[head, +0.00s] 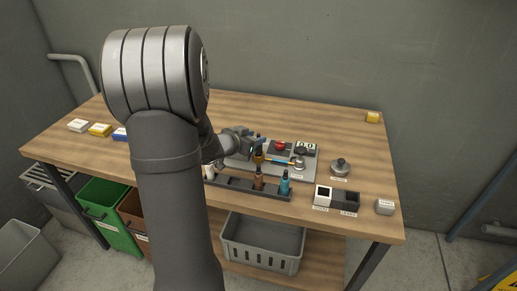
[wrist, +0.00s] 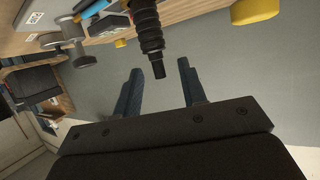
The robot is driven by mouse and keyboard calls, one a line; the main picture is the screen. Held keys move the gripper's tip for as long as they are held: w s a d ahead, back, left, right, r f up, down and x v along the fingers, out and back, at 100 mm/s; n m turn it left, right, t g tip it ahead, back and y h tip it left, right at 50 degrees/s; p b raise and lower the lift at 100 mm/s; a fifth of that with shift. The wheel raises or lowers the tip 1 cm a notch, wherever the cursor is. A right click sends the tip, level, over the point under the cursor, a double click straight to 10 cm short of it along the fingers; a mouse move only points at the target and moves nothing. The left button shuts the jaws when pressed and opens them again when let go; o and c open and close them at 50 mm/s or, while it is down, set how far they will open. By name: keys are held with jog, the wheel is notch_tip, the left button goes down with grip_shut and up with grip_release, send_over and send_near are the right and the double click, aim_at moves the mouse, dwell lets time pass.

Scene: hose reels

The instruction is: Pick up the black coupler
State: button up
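In the wrist view a black ribbed piece with a narrow tip (wrist: 150,38) hangs in from the top edge. It may be the black coupler, but I cannot be sure. My gripper (wrist: 159,66) is open, with its two dark blue fingers apart. The narrow tip shows between the fingers in the picture; I see no contact. In the head view my gripper (head: 254,146) is over the grey board (head: 307,172) on the bench, partly hidden behind my arm. No black coupler can be made out clearly there.
A dark rack (head: 228,184) at the bench front holds a brown bottle (head: 258,181) and a teal bottle (head: 284,184). A red button (head: 280,146) and a counter (head: 306,148) stand behind. A grey knob (head: 340,167) and a two-part box (head: 345,197) are right.

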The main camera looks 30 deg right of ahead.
jog(key=x, duration=0.4)
jog(key=shift+d+f, duration=0.2)
jog(key=shift+f, duration=0.05)
grip_shut()
jog(key=shift+r, duration=0.15)
